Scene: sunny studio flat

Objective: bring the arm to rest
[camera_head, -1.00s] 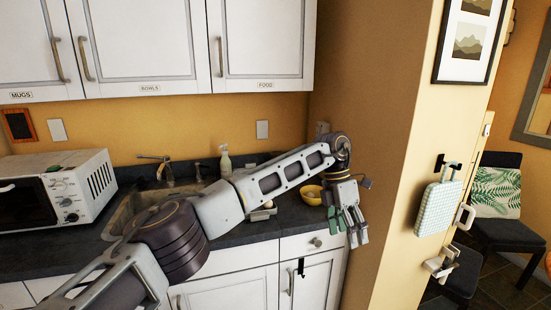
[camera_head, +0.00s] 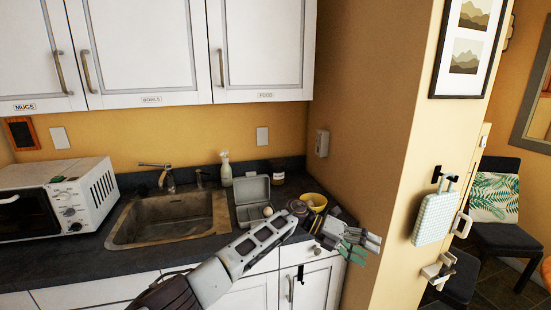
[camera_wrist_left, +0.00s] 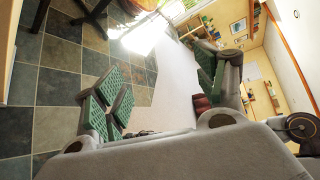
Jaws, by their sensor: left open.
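My left arm comes in from the bottom of the head view, and my left gripper (camera_head: 358,246) is at its end. The gripper is in front of the right end of the counter, near the wall corner. Its green-padded fingers point to the right. In the left wrist view the fingers of the left gripper (camera_wrist_left: 160,88) stand wide apart, with nothing between them, above a tiled floor (camera_wrist_left: 60,75). My right gripper is in neither view.
The dark counter (camera_head: 70,258) holds a microwave (camera_head: 55,200), a sink (camera_head: 170,218), an open grey box (camera_head: 252,200), a spray bottle (camera_head: 225,168) and a yellow bowl (camera_head: 315,200). A wall edge (camera_head: 400,200) with a hanging checked board (camera_head: 434,217) stands right of the gripper.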

